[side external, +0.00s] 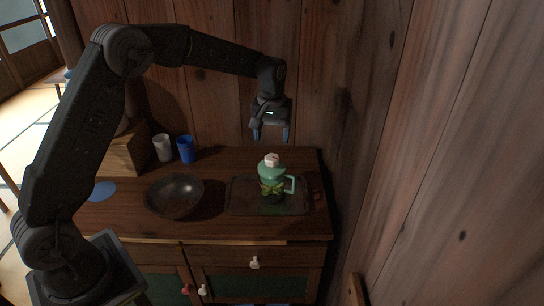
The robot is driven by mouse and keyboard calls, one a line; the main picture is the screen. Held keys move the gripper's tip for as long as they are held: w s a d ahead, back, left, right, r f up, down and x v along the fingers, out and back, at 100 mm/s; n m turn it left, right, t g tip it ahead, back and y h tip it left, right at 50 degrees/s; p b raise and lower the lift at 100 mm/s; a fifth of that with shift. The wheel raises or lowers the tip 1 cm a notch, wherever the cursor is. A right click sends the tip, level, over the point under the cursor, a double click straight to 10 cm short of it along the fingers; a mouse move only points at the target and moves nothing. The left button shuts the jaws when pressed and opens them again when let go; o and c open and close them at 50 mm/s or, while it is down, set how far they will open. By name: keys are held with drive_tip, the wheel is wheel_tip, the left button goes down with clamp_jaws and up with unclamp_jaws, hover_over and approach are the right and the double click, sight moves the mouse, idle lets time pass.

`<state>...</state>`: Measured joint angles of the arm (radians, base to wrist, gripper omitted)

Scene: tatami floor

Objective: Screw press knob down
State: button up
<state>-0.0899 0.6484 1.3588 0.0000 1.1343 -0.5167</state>
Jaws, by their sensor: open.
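A green press (272,187) with a handle on its right side stands upright on a dark tray on the cabinet top. A pale knob (272,159) sits on top of its lid. How far the knob is screwed in cannot be told at this size. My gripper (270,136) points down, open and empty, above the knob and apart from it.
The dark tray (237,203) lies near the cabinet's right end, close to the wooden wall. A dark bowl (174,196) is to its left. A white cup (162,148) and a blue cup (186,149) stand behind, beside a wooden box (124,155).

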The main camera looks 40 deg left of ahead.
sight(272, 157)
idle(1.0)
drive_tip(key=n, duration=0.4)
drive_tip(key=shift+r, duration=0.15)
drive_tip(key=n, duration=0.6)
drive_tip(key=shift+r, duration=0.2)
drive_tip(key=n, duration=0.5)
drive_tip(key=shift+r+n, duration=0.15)
drive_tip(key=shift+n, duration=0.15)
drive_tip(key=n, duration=0.4)
drive_tip(key=shift+r, duration=0.15)
drive_tip(key=shift+f, duration=5.05)
